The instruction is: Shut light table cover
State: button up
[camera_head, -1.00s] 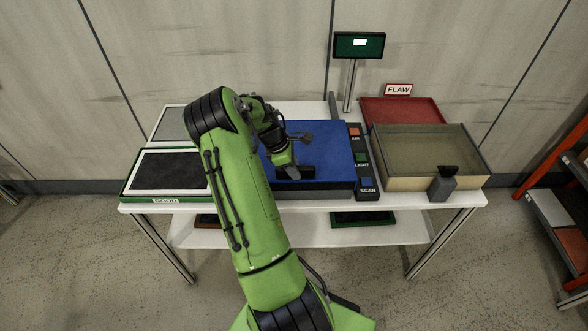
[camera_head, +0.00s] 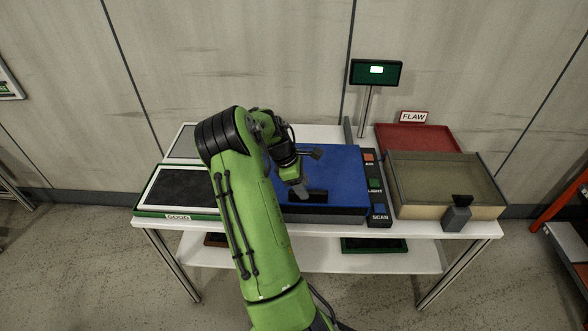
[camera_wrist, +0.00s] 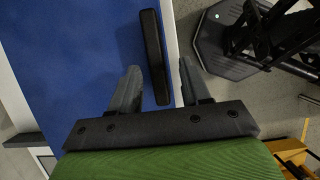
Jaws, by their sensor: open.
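The light table cover (camera_head: 335,170) is a blue flat lid lying down level on its grey base on the white table. It also shows in the wrist view (camera_wrist: 75,60). A black bar handle (camera_wrist: 153,55) runs along its front edge. My gripper (camera_wrist: 155,85) is open, with one finger on each side of the handle's near end, and a gap shows between the fingers and the handle. In the head view my gripper (camera_head: 301,190) is over the cover's front edge, and my arm hides the cover's left part.
A button strip (camera_head: 375,185) with AIR, LIGHT and SCAN stands right of the cover. A lidded bin (camera_head: 446,185) and a red FLAW tray (camera_head: 415,137) are further right. A GOOD tray (camera_head: 185,190) is at left. A display (camera_head: 376,72) on a post stands behind.

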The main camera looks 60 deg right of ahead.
jog(key=p+v, duration=0.1)
jog(key=v, duration=1.1)
jog(key=shift+a+r, duration=0.1)
jog(key=shift+a, duration=0.05)
jog(key=w+a+r+m+t, duration=0.1)
jog(key=a+r+t, duration=0.1)
jog(key=a+r, duration=0.35)
jog(key=w+a+r+m+t+y, duration=0.1)
jog(key=a+r+t, duration=0.1)
jog(key=a, duration=0.6)
jog(key=w+a+r+m+t, duration=0.1)
jog(key=a+r+t, duration=0.15)
jog(key=a, duration=0.45)
jog(key=s+a+m+t, duration=0.1)
jog(key=s+a, duration=0.4)
jog(key=a, duration=0.3)
jog(key=s+a+r+m+t+y, duration=0.1)
jog(key=s+a+t, duration=0.1)
jog(key=s+a, duration=0.4)
jog(key=a, duration=0.3)
jog(key=shift+s+a+r, duration=0.35)
